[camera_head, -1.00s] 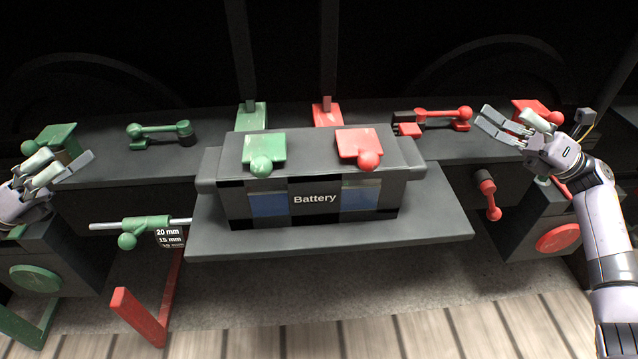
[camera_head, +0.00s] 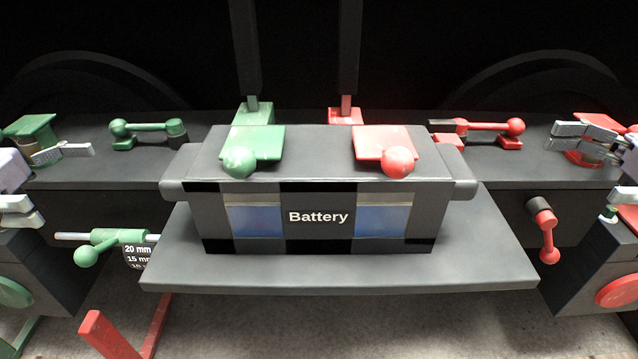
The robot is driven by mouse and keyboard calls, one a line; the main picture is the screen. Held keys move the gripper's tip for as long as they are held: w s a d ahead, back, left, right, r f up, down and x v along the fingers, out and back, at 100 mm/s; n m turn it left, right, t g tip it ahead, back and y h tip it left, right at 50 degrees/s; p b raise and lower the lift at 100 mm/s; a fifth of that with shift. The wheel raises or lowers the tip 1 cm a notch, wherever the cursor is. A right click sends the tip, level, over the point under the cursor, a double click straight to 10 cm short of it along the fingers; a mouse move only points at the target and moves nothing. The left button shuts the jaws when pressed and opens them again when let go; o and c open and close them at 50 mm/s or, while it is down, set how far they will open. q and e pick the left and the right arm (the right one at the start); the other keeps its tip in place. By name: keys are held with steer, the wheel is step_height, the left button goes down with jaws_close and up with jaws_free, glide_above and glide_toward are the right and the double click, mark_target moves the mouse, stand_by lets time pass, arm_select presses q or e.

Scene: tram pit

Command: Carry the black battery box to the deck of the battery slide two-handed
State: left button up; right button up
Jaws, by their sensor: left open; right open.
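The black battery box (camera_head: 318,235), labelled "Battery", rests upright on a flat dark grey deck (camera_head: 340,278) in the middle of the head view. A rounded bar stands out at its left end and another at its right end. My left gripper (camera_head: 66,185) is at the left picture edge, open and empty, well clear of the box's left end. My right gripper (camera_head: 582,177) is at the right edge, open and empty, well clear of the box's right end. Both hands are partly cut off by the picture edges.
A green clamp (camera_head: 252,146) and a red clamp (camera_head: 384,146) lie on the box top. A green handle (camera_head: 112,240) on a rod is left of the deck, a red handle (camera_head: 545,233) right. A grey bench (camera_head: 380,120) runs behind.

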arm_select(q)
glide_above(189, 219)
arm_select(e)
steer(key=a, duration=1.6)
steer(key=shift+a, duration=0.2)
arm_select(q)
steer(key=c, duration=2)
arm_select(e)
steer(key=c, duration=2)
arm_select(q)
steer(key=shift+w+r, duration=0.1)
steer(key=shift+r, duration=0.25)
steer(key=shift+c, duration=0.2)
arm_select(e)
steer(key=shift+r, duration=0.3)
steer(key=shift+c, duration=0.2)
